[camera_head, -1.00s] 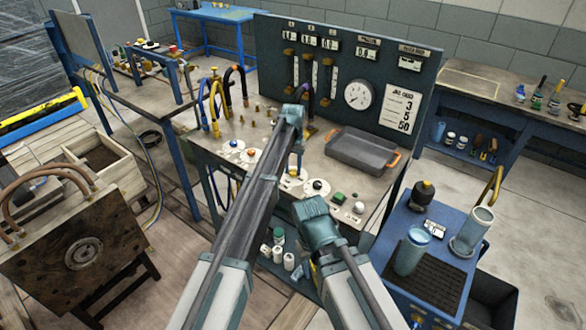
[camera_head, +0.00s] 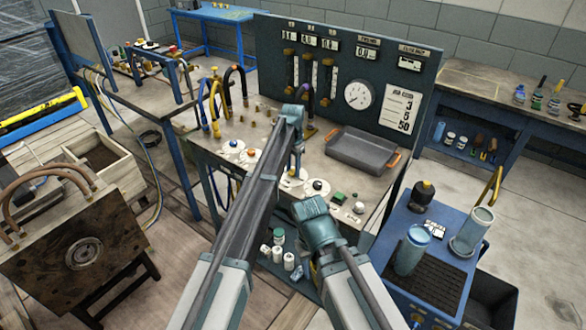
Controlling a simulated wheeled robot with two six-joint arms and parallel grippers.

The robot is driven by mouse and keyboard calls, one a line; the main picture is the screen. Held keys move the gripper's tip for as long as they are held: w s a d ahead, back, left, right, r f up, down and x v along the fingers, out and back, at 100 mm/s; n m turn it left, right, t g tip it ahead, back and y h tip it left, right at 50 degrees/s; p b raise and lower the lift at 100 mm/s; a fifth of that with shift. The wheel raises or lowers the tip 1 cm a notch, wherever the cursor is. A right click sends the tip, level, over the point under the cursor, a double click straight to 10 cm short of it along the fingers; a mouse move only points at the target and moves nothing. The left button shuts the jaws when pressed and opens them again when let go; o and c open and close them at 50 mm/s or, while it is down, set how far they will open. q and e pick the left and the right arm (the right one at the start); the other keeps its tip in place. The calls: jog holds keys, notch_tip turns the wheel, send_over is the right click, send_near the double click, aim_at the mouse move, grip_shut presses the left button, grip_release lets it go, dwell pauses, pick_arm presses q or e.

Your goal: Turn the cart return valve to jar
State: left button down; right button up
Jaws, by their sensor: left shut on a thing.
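My left gripper (camera_head: 297,169) points down onto the bench top (camera_head: 212,153) and is shut on a small valve handle at a round white dial plate (camera_head: 291,180). This seems to be the cart return valve, but the fingers and arm hide most of the handle. Its label and pointer direction cannot be read. Beside it are a plate with a black and white knob (camera_head: 318,185), an orange knob (camera_head: 251,154) and a blue knob (camera_head: 234,144). My right arm is bent low in front of the bench, and its fingers are hidden.
A grey tray (camera_head: 362,151) with orange handles sits right of the left gripper. A gauge panel (camera_head: 420,75) stands behind. Bent hoses (camera_head: 215,100) rise at the left. A blue cart (camera_head: 385,245) with clear jars (camera_head: 411,252) stands at the right.

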aim_at(293, 171)
dwell(0.4)
pick_arm(q)
jog(key=shift+c, duration=2.3)
grip_release()
jog(key=shift+r, duration=0.1)
notch_tip(293, 171, up, 14)
jog(key=p, duration=1.3)
jog(key=shift+f+p, duration=0.2)
jog(key=shift+p, duration=0.2)
